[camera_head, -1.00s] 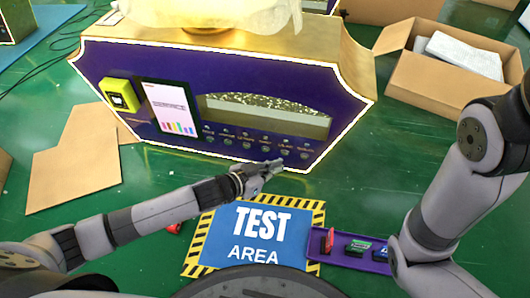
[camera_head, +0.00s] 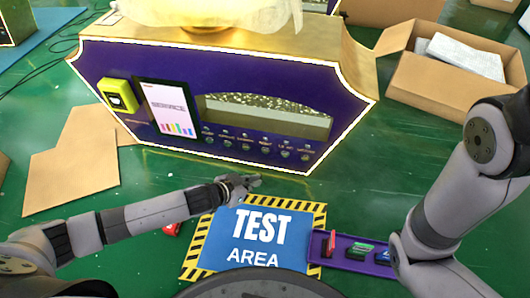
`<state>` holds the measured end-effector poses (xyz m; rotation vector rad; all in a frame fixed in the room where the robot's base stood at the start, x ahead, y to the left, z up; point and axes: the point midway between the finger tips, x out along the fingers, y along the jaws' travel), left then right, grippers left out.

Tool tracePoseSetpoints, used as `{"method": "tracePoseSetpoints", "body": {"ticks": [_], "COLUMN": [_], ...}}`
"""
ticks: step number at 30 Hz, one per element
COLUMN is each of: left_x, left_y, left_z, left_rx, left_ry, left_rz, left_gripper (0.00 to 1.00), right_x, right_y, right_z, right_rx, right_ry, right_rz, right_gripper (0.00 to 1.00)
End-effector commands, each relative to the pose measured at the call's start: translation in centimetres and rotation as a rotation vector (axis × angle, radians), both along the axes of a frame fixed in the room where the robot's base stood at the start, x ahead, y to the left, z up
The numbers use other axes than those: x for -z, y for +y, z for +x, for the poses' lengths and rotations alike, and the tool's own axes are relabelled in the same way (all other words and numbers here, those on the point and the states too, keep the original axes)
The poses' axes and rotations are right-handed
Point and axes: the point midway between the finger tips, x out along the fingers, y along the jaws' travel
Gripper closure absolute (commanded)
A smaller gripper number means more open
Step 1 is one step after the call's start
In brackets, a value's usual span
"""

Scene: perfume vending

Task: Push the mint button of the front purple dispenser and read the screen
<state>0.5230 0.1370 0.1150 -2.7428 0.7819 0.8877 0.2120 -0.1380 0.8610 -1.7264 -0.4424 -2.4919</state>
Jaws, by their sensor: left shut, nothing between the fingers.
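The purple dispenser (camera_head: 230,80) with white-edged front stands ahead of me. Its lit screen (camera_head: 168,108) shows a large word that seems to read "SERVICE", above coloured bars. A row of small round buttons (camera_head: 246,147) runs under the window to the right of the screen. The labels above them are too small to read surely, so I cannot tell which is mint. My left gripper (camera_head: 254,182) is shut and empty, in front of and below the button row, apart from it. My right arm comes in from the right; its gripper is not visible.
A yellow box-like unit (camera_head: 118,94) sits left of the screen. A "TEST AREA" mat (camera_head: 240,258) lies below my left gripper. A purple tray (camera_head: 345,262) with small coloured items is beside it. An open cardboard box (camera_head: 420,85) stands right, flat cardboard (camera_head: 75,160) left.

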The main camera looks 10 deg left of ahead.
Motion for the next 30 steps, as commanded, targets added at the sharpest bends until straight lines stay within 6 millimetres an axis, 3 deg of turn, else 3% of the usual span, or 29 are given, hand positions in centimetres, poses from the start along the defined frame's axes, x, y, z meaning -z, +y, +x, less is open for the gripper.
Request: {"method": "tracePoseSetpoints", "body": {"ticks": [10,15,30], "left_x": [0.2,0.0,0.0], "left_y": [0.0,-0.1,-0.1], "left_z": [5.1,6.7,7.6], "left_rx": [-0.001,-0.001,-0.001], "left_ry": [-0.005,0.000,0.000], "left_rz": [0.002,0.001,0.001], "left_gripper": [1.00,1.00,1.00], "right_x": [3.0,2.4,2.4], "right_y": [0.0,0.0,0.0], "right_z": [0.0,0.0,0.0], "right_rx": [0.000,0.000,0.000], "right_ry": [0.000,0.000,0.000], "right_rz": [-0.001,-0.001,-0.001], "right_gripper": [0.74,0.74,0.74]}}
